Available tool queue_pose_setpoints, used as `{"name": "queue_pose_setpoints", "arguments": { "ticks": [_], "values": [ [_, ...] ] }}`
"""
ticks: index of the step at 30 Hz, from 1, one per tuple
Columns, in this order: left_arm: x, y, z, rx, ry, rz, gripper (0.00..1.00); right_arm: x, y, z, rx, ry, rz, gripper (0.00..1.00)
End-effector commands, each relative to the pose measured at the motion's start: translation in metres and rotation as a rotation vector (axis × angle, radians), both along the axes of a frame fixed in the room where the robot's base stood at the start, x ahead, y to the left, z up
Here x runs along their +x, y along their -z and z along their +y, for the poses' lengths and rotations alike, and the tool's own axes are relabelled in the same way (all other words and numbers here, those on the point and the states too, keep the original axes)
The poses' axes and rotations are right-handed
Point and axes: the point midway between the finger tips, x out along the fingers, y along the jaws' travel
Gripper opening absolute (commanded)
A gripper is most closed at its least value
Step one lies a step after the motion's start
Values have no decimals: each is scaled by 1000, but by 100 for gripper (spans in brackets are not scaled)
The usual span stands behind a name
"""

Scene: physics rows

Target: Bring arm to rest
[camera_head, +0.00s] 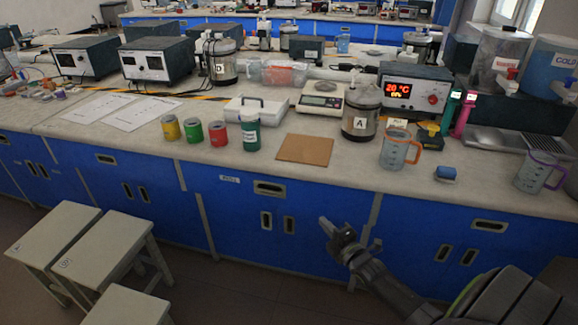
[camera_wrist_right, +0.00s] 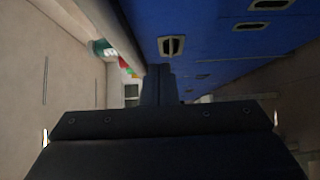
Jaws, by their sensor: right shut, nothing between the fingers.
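My right gripper (camera_head: 326,226) shows in the head view, in front of the blue cabinets and below the bench edge. It is shut and holds nothing. Its arm comes in from the lower right. In the right wrist view the dark gripper (camera_wrist_right: 160,72) points along the blue cabinet fronts, with the bench edge at the upper left. My left gripper and arm are not in view.
White stools (camera_head: 60,234) stand at the lower left. Open floor lies between.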

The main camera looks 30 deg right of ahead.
Motion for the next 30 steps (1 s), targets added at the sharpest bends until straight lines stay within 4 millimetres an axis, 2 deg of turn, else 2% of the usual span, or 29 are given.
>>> {"name": "queue_pose_setpoints", "arguments": {
  "ticks": [8,11,14,17,18,20,21,23,25,27,30],
  "values": [
    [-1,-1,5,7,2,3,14,-3,6,0,18,6,15,0],
    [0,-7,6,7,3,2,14,-15,32,-1,99,35,85,0],
    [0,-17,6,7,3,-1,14,-43,83,-1,257,102,219,0],
    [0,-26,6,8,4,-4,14,-88,143,7,454,207,377,0],
    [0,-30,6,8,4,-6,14,-108,166,12,532,256,437,0],
    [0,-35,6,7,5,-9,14,-141,198,21,642,337,522,0],
    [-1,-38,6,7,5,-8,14,-164,218,29,714,395,577,0],
    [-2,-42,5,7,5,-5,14,-200,243,42,813,485,654,0],
    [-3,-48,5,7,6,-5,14,-245,270,60,921,600,738,0],
    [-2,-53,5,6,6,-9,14,-289,290,78,1016,720,811,0],
    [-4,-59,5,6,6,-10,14,-347,310,105,1120,882,894,0]
  ]
}}
